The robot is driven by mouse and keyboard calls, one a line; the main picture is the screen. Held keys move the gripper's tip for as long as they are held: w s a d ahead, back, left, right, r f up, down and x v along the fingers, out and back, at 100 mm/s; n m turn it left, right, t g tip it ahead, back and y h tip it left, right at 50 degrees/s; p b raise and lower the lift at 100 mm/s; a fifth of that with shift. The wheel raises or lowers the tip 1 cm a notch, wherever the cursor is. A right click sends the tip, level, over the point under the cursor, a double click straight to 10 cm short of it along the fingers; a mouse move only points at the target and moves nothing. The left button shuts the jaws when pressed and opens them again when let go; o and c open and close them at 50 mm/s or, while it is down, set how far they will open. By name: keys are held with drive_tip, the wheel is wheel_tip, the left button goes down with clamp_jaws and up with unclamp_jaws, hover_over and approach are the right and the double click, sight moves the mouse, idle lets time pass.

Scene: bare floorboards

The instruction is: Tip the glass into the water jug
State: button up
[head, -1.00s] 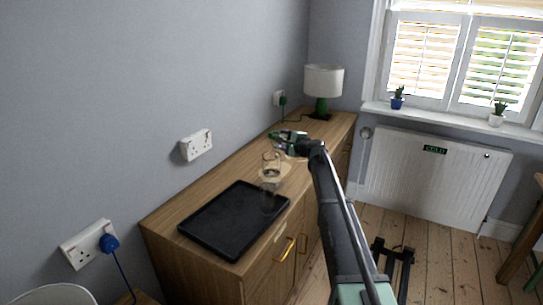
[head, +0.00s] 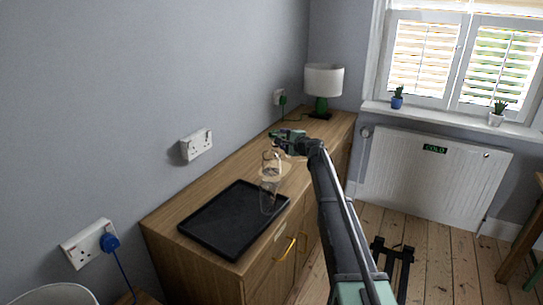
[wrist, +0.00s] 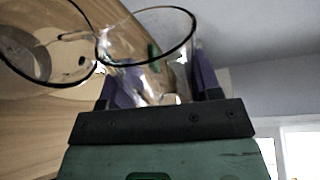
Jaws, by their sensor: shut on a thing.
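My gripper (head: 277,141) is above the sideboard, near the tray's far right corner. In the wrist view its purple fingers are shut on a clear glass (wrist: 150,75), whose open rim faces the top of that picture. The glass shows faintly in the head view (head: 271,160), looking tilted. The clear water jug (head: 268,196) stands below it, at the tray's right edge. In the wrist view the jug's round rim (wrist: 47,82) is left of the glass, and the two rims overlap in the picture. I cannot tell whether they touch or how much water is in either.
A black tray (head: 222,228) lies on the wooden sideboard (head: 172,212). A lamp (head: 322,82) with a green base stands at the far end. The wall with sockets (head: 196,145) borders the left side. The sideboard between tray and lamp looks clear.

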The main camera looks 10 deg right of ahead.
sight(273, 135)
drive_tip(key=shift+s+a+r+n+h+p, duration=0.15)
drive_tip(key=shift+r+n+p, duration=0.2)
drive_tip(key=shift+n, duration=0.25)
drive_tip(key=shift+w+a+r+n+h+p, duration=0.15)
drive_tip(key=shift+r+n+p, duration=0.2)
drive_tip(key=shift+n, duration=0.25)
idle(1.1)
drive_tip(key=shift+s, duration=0.15)
drive_tip(key=shift+s+a+f+n+b, duration=0.1)
drive_tip(key=shift+a+f+n+b, duration=0.1)
drive_tip(key=shift+f+n+b, duration=0.55)
drive_tip(key=shift+s+a+r+n+h+p, duration=0.1)
drive_tip(key=shift+a+r+n+h+p, duration=0.05)
drive_tip(key=shift+r+n+p, duration=0.3)
drive_tip(key=shift+s+a+r+n+h+p, duration=0.15)
drive_tip(key=shift+r+n, duration=0.1)
drive_tip(key=shift+n, duration=0.25)
drive_tip(key=shift+s+a+r+n+t, duration=0.15)
drive_tip(key=shift+a+n+t, duration=0.25)
drive_tip(key=shift+n, duration=0.4)
drive_tip(key=shift+s+a+r+n+t+h, duration=0.2)
drive_tip(key=shift+a+n, duration=0.2)
drive_tip(key=shift+n, duration=0.5)
drive_tip(key=shift+s+a+r+n+t+h, duration=0.15)
drive_tip(key=shift+a+n, duration=0.25)
drive_tip(key=shift+n, duration=0.5)
